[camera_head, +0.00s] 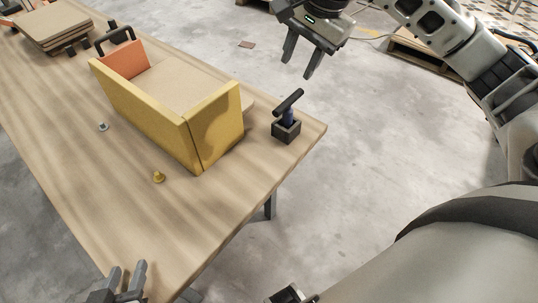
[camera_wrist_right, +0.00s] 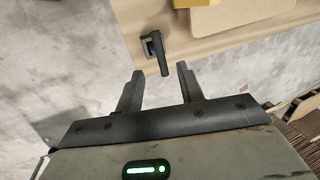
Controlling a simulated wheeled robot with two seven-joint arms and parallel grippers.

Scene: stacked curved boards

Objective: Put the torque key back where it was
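The torque key (camera_head: 289,105), with a black T-handle and a blue shaft, stands in a small dark square holder (camera_head: 286,131) near the table's right corner. In the right wrist view the key's handle (camera_wrist_right: 160,54) shows beyond my fingertips, with the holder (camera_wrist_right: 148,46) under it. My right gripper (camera_head: 300,70) is open and empty, apart from the key, out past the table edge; its two spread fingers also show in the right wrist view (camera_wrist_right: 160,76). My left gripper (camera_head: 132,274) is at the near end of the table, its fingers apart with nothing seen between them.
A yellow and beige curved-board assembly (camera_head: 170,115) with an orange panel (camera_head: 125,60) stands mid-table beside the holder. A grey knob (camera_head: 103,127) and a yellow knob (camera_head: 158,177) are on the wooden table (camera_head: 75,165). Stacked beige boards (camera_head: 52,24) lie at the far left. The near table is mostly clear.

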